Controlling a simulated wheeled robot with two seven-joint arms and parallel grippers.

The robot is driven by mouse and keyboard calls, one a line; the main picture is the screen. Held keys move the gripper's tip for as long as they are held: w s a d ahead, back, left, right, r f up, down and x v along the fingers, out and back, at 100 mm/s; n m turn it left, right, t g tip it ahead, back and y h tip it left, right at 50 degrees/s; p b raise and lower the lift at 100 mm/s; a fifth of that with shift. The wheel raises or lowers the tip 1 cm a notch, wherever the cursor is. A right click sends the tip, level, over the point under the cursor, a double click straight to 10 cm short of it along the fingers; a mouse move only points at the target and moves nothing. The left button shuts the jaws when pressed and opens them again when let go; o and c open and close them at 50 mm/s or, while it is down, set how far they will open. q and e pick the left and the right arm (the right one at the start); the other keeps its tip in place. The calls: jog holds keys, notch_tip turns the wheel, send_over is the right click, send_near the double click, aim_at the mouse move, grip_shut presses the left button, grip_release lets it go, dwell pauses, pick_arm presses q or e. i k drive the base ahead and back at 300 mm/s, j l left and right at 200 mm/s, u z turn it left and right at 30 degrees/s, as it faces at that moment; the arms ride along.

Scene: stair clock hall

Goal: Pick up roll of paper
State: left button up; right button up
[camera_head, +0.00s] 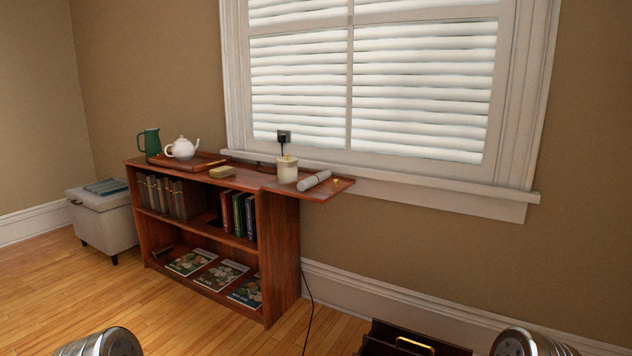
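A pale grey-white roll of paper (314,180) lies on the right end of a reddish-brown wooden bookcase top (264,179), beside a cream candle-like jar (287,170). Two rounded metallic parts of my own arms show at the bottom edge, one at left and one at right. No gripper fingers show in the head view, and both arm parts are far in front of the bookcase and apart from the roll.
A tray (188,164) with a white teapot (183,148) and a green jug (149,142) stands on the left of the top. A dark box with a brass handle (415,346) sits low at the front. A grey ottoman (101,216) stands at left. The wooden floor (85,293) is clear at left.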

aim_at(309, 182)
jog(key=i+j+z, duration=0.2)
jog(key=i+j, duration=0.25)
jog(key=i+j+z, duration=0.2)
jog(key=i+j, duration=0.2)
jog(key=i+j+z, duration=0.25)
jog(key=i+j, duration=0.15)
jog(key=j, duration=0.25)
